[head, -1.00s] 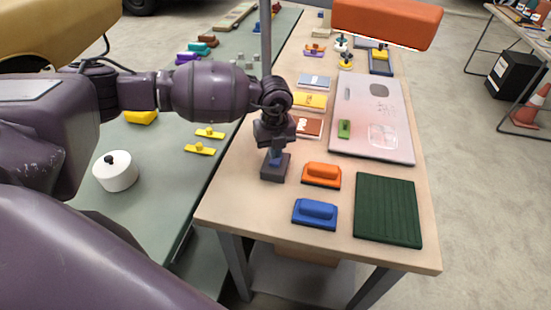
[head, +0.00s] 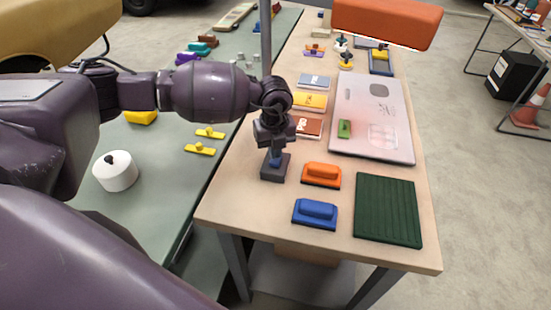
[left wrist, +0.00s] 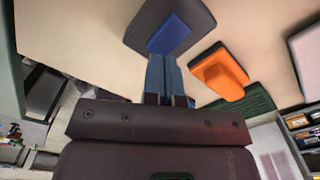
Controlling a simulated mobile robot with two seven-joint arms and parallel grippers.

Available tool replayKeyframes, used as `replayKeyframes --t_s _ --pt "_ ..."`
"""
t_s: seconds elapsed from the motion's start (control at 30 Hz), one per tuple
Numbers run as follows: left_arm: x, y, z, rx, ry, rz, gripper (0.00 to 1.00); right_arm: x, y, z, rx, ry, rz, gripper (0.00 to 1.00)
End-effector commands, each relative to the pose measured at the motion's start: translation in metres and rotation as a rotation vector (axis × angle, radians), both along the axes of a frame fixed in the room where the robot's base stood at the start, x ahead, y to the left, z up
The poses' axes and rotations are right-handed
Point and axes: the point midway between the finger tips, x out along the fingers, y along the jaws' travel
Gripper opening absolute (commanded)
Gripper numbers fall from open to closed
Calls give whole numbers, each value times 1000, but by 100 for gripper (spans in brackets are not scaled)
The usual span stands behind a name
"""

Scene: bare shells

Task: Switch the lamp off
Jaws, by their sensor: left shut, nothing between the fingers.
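A dark grey switch box (head: 275,174) with a blue part on top sits near the left edge of the wooden table. In the left wrist view the box (left wrist: 150,18) and its blue rocker (left wrist: 168,36) show just beyond my fingertips. My left gripper (head: 275,153) points down at the blue part; its fingers (left wrist: 165,62) are shut with nothing between them. They are at or very close to the rocker; contact is unclear. The orange lamp head (head: 388,22) hangs at the top, with a pale strip along its lower edge. I cannot tell whether it is lit. My right gripper is not in view.
An orange block (head: 321,174), a blue block (head: 315,213) and a dark green ribbed mat (head: 388,210) lie right of the box. A pale panel (head: 372,105) lies behind. A grey pole (head: 265,40) stands behind my left arm. The near left table corner is clear.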

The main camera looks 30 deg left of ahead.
Motion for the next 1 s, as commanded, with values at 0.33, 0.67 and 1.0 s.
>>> replayKeyframes --t_s 0.33,0.67,1.0 --pt "0 0 -5 0 0 0 0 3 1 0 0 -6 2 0" --pt "0 0 -8 0 0 0 0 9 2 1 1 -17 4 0" --pt "0 0 -13 0 0 0 0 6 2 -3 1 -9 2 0"
